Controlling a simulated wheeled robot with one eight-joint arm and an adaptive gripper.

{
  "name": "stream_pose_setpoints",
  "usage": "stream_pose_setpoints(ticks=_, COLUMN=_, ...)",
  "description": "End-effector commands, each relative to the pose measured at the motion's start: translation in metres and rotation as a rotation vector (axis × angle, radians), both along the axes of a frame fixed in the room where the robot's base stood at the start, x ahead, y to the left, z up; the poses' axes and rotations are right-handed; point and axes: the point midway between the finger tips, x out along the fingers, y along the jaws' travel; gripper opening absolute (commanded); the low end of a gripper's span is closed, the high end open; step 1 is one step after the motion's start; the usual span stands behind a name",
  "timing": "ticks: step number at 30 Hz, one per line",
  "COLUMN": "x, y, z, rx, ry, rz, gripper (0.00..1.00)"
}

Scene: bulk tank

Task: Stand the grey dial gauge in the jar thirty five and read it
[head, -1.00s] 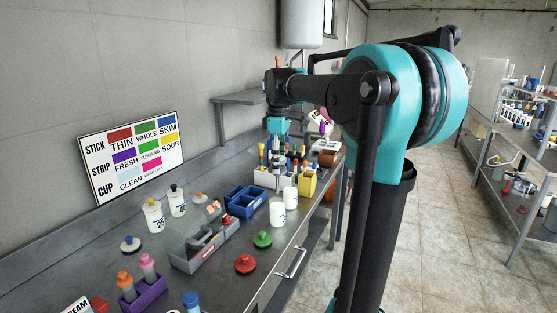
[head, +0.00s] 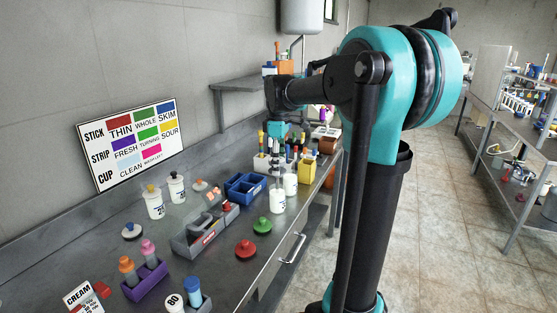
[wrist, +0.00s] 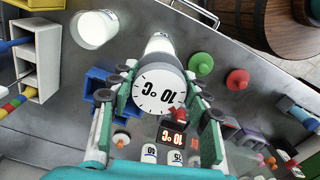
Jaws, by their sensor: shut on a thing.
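My gripper (wrist: 160,100) is shut on the grey dial gauge (wrist: 158,92), its round white face turned to the wrist camera. In the head view the gauge (head: 278,172) hangs upright below my gripper, directly over a white jar (head: 277,202). Its lower end meets or enters the jar's mouth; I cannot tell how deep. That jar shows partly behind the gauge in the wrist view (wrist: 159,43). Its number is too small to read with certainty.
A second white jar (head: 291,185) stands close behind right. A blue divided bin (head: 245,187), a grey caddy (head: 200,232), red (head: 246,249) and green (head: 262,225) lids lie nearby. A colour chart (head: 138,143) leans on the wall.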

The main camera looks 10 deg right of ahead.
Motion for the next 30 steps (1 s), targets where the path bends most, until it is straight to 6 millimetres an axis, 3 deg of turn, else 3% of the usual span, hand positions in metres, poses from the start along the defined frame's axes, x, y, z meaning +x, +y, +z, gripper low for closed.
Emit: stream_pose_setpoints(ticks=30, x=0.0, y=0.0, z=-0.054, rx=0.0, ry=0.0, rz=0.0, gripper=0.18)
